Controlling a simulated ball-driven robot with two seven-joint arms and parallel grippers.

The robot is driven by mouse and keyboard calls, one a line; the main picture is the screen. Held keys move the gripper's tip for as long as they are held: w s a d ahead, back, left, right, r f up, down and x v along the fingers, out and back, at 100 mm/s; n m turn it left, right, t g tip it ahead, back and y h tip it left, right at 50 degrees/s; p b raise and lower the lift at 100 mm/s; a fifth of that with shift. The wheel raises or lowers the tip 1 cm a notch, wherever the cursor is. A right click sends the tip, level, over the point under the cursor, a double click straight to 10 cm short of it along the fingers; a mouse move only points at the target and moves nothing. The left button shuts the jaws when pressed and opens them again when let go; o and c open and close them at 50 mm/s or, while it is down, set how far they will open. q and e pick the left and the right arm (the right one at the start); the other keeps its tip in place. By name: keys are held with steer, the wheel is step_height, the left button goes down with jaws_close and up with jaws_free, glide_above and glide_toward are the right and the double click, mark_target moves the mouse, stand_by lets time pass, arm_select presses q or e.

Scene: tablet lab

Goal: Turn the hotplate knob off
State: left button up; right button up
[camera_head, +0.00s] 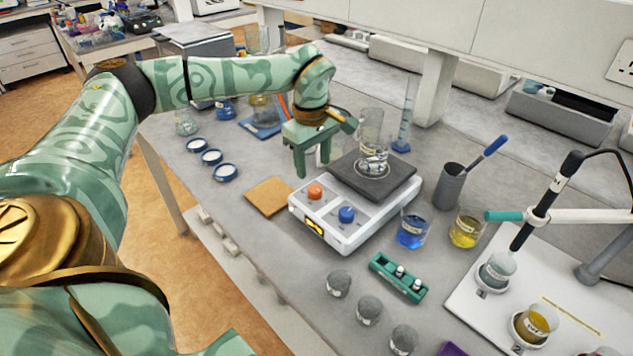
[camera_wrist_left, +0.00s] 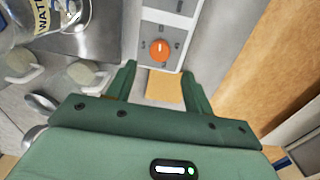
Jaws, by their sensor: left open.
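The white hotplate (camera_head: 345,235) stands on the bench with a dark square top plate (camera_head: 395,187). Its front panel carries an orange knob (camera_head: 315,191) and a blue knob (camera_head: 346,214). The orange knob also shows in the left wrist view (camera_wrist_left: 159,49), with a pale pointer line and marks around it. A glass beaker (camera_head: 371,140) stands on the top plate. My left gripper (camera_head: 312,170) is open, above and behind the orange knob at the hotplate's left side. In the wrist view its two fingers (camera_wrist_left: 160,85) are apart with nothing between them. My right gripper is not in view.
A tan square pad (camera_head: 269,195) lies left of the hotplate. Beakers of blue (camera_head: 412,228) and yellow liquid (camera_head: 466,229) stand to its right. A green rack (camera_head: 398,278) and several grey-topped jars (camera_head: 339,283) stand in front. Three small dishes (camera_head: 211,157) lie at left.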

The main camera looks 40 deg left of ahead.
mark_target(315, 189)
arm_select(q)
steer(key=f, duration=0.3)
steer(key=f+b, duration=0.1)
steer(key=f, duration=0.3)
steer(key=shift+w+d+f+b, duration=0.1)
steer(key=shift+w+f+b, duration=0.1)
steer(key=shift+b, duration=0.1)
steer(key=shift+r, duration=0.1)
steer(key=c, duration=1)
